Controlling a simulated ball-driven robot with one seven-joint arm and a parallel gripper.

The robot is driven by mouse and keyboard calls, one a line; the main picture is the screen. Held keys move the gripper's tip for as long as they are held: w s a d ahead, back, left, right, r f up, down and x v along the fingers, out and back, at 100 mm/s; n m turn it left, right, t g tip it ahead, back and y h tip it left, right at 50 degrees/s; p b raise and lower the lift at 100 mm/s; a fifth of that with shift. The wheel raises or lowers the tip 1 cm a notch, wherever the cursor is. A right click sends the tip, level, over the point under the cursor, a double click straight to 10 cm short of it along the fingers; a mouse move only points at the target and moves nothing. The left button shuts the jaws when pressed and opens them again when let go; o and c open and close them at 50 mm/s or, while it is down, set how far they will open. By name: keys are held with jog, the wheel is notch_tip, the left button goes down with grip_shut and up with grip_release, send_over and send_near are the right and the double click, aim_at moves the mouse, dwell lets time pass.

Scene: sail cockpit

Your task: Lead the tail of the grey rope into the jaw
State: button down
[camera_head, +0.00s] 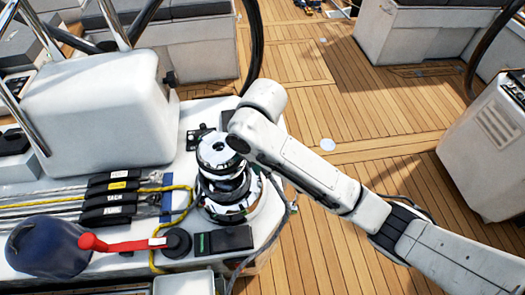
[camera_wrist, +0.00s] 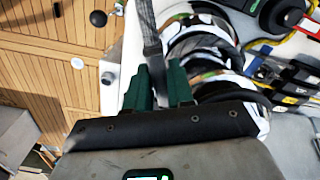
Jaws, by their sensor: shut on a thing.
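The chrome and black winch (camera_head: 228,190) stands upright on the white cockpit top. Its ringed upper part, where the jaw would be, is partly covered by my arm in the head view; I cannot make out the jaw slot. In the wrist view the winch (camera_wrist: 205,45) lies just to the right of my gripper (camera_wrist: 158,78). My green fingers are shut on the grey rope (camera_wrist: 150,38), which runs away from them toward the picture's top. In the head view my fingers are hidden, and a dark grey line hangs beside the winch's right side.
A red-handled lever (camera_head: 125,244) and black rope clutches (camera_head: 108,200) stand left of the winch. A yellow rope (camera_head: 180,215) runs close by the winch. A white box-shaped housing (camera_head: 100,110) stands behind. Open teak deck (camera_head: 370,130) lies to the right.

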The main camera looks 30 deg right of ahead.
jog(key=shift+s, duration=0.1)
jog(key=a+m+p, duration=0.1)
jog(key=s+a+m+p, duration=0.1)
jog(key=m+p, duration=0.1)
jog(key=shift+s, duration=0.3)
dwell(0.3)
